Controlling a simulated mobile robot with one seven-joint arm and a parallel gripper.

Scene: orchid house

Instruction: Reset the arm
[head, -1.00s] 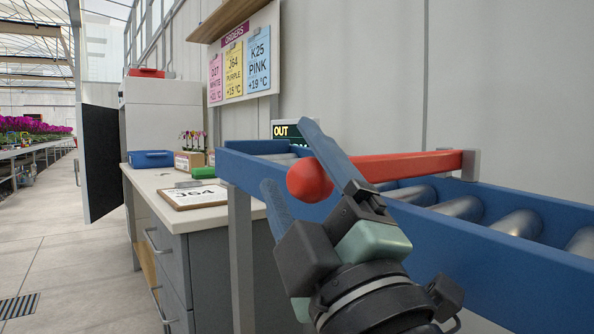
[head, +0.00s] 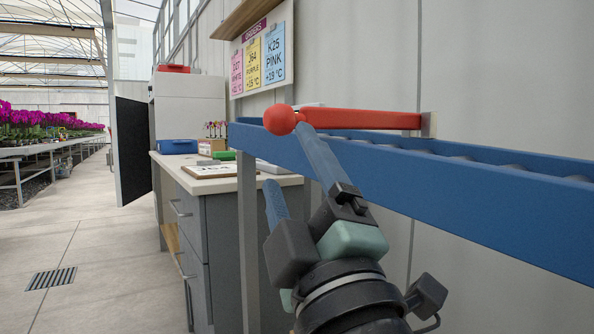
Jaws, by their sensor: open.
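My gripper (head: 287,165) is in the middle of the head view, its two blue fingers spread apart and nothing between them. The right fingertip is just below the red ball knob (head: 281,119) in the picture; I cannot tell whether they touch. The knob is on the end of a red bar (head: 365,119) that lies across the blue roller conveyor (head: 430,180). The bar's right end meets a grey bracket (head: 428,124).
A bench with grey drawers (head: 222,225) stands at the left, with a clipboard (head: 208,172), a blue box (head: 178,146) and a small carton (head: 211,145) on top. Order cards (head: 260,58) hang on the wall. The floor at left is clear around a drain grate (head: 51,278).

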